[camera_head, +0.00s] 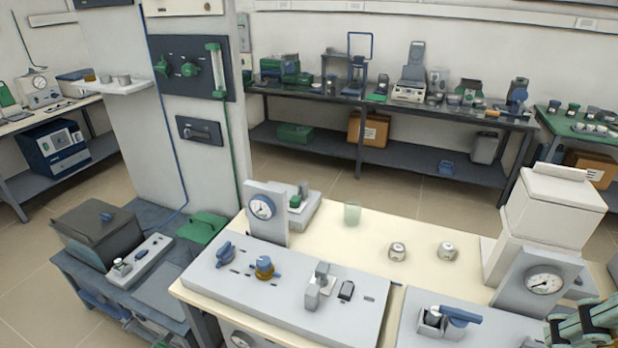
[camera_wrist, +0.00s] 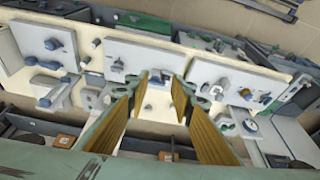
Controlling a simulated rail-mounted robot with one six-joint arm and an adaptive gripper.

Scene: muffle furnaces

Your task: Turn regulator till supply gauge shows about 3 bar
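No label shows which is the supply gauge, and the readings are too small to tell. My gripper shows only in part at the lower right of the head view, away from the knobs. In the wrist view my gripper (camera_wrist: 165,85) has its fingers spread wide, with nothing between them, above the bench.
A blue-handled fitting (camera_head: 455,317) sits on another panel at the front right. A white stepped housing (camera_head: 550,205) stands behind the right gauge. Two small round pots (camera_head: 398,252) and a pale green cup (camera_head: 352,213) stand on the bench, whose middle is mostly clear.

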